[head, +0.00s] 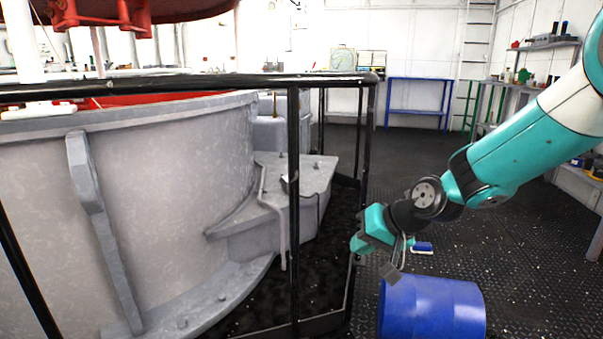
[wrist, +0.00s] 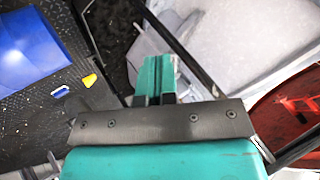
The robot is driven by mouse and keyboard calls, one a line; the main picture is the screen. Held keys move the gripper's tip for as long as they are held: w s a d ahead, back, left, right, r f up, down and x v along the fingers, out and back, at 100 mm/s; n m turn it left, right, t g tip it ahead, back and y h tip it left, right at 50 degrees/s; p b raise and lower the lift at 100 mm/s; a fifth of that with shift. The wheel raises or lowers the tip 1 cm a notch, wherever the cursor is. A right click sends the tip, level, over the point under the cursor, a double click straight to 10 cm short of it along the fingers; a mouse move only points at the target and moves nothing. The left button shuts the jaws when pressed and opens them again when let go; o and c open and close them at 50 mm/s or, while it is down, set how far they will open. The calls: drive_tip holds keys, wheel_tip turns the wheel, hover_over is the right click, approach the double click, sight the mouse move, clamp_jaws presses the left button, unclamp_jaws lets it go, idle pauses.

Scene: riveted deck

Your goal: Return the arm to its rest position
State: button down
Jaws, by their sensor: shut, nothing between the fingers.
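My arm, teal and white, reaches in from the right of the head view and slants down to the left. My gripper (head: 362,246) hangs beside the black railing, above and to the left of a blue drum (head: 432,308). In the wrist view, its teal fingers (wrist: 158,78) are together with nothing held between them. The blue drum (wrist: 25,45) also shows at the upper left of the wrist view, apart from the fingers.
A black railing (head: 369,130) surrounds a large grey round housing (head: 170,190) on the left. A small blue and white object (head: 422,248) lies on the deck behind the drum. Shelves (head: 540,46) line the right wall. A blue bench (head: 418,110) stands at the back; the deck before it is clear.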

drive_tip(key=s+d+r+n+g+h+p, duration=0.1)
drive_tip(key=s+r+n+g, duration=0.3)
drive_tip(key=s, duration=1.1)
drive_tip(key=s+d+r+n+g+h+p, duration=0.1)
drive_tip(key=s+d+r+n, duration=0.15)
drive_tip(key=s+r, duration=0.75)
drive_tip(key=s+r+p, duration=0.2)
drive_tip(key=r+p, duration=1.4)
drive_tip(key=p, duration=0.2)
drive_tip(key=s+r+p, duration=0.3)
drive_tip(key=r+p, duration=1.4)
drive_tip(key=p, duration=0.2)
drive_tip(key=shift+a+r+h, duration=0.15)
drive_tip(key=shift+r+h, duration=0.05)
drive_tip(key=shift+h, duration=0.1)
